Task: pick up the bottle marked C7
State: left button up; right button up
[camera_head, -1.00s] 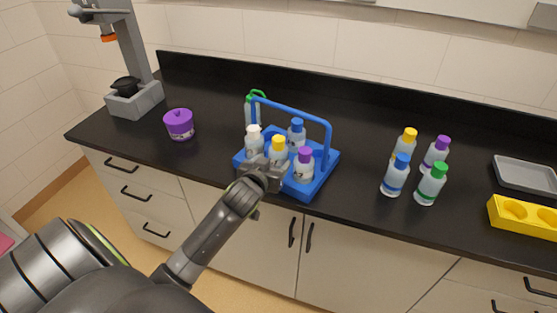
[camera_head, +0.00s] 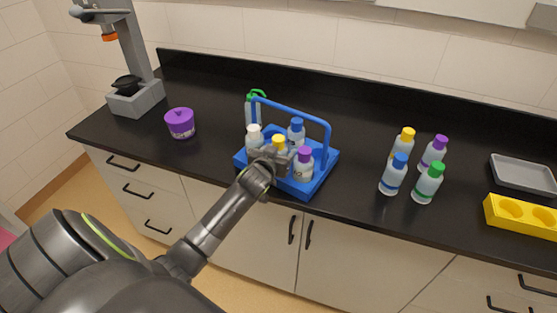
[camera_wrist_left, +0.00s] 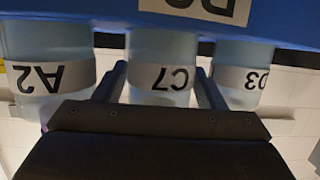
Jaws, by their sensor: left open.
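The bottle marked C7 (camera_wrist_left: 163,77) shows upside down in the middle of the left wrist view, pale blue with a white label. In the head view it appears to be the yellow-capped bottle (camera_head: 279,142) in the front row of the blue carrier (camera_head: 312,186). My left gripper (camera_head: 276,158) is open at that bottle, with one finger on each side of it in the wrist view. Whether the fingers touch it I cannot tell. Bottles marked A2 (camera_wrist_left: 45,75) and D3 (camera_wrist_left: 245,80) stand on either side. My right gripper is not in view.
Other bottles in the carrier have white (camera_head: 254,130), blue (camera_head: 297,124) and purple (camera_head: 305,154) caps; its handle (camera_head: 290,113) arches above. Several bottles stand apart at right, including a green-capped one (camera_head: 428,184). A purple tub (camera_head: 180,124) is left. Counter between is clear.

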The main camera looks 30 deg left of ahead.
pick_arm(q)
jog(key=c, duration=0.9)
